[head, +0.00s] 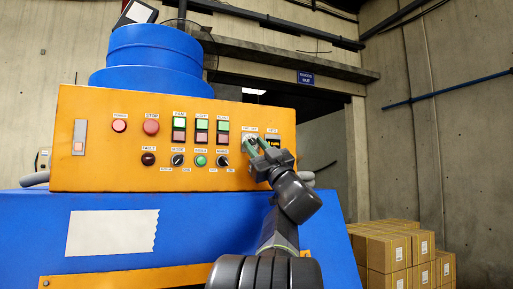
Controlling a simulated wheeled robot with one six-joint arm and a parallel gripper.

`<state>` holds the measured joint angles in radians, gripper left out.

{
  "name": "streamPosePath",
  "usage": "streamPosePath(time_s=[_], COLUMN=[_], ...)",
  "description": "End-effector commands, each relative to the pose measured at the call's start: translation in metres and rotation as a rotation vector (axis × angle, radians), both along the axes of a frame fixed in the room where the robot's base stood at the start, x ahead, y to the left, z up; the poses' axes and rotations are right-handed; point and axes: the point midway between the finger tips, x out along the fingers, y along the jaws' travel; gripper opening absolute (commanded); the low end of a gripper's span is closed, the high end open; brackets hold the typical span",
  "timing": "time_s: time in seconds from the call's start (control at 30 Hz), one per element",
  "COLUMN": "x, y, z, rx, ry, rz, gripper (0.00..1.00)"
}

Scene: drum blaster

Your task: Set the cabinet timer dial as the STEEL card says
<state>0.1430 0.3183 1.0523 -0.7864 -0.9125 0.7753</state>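The orange control cabinet (100,160) faces me in the head view. A light plate with a small label (249,131), likely the timer dial's place, is at the panel's upper right. My gripper (256,145) is in front of this plate, with its fingertips at or very near it. The gripper covers most of the dial, so its pointer and setting are hidden. I cannot tell whether the fingers touch or hold it. No card with readable STEEL text shows.
Left of my gripper are push buttons, such as the red STOP button (151,127), and small knobs (222,160). A small dark display (272,142) is just right of it. A blank-looking white sheet (111,232) is on the blue body. Stacked boxes (395,250) stand at right.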

Motion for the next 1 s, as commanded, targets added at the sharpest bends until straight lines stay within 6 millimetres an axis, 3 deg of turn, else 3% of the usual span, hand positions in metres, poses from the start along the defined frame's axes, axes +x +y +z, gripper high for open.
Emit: streamPosePath(time_s=[0.47, 1.0], x=[-0.006, -0.068], y=[-0.005, -0.058], z=[-0.009, -0.083], rx=[0.001, 0.001], ry=[0.001, 0.001], rz=[-0.002, -0.002], gripper=[0.41, 0.41])
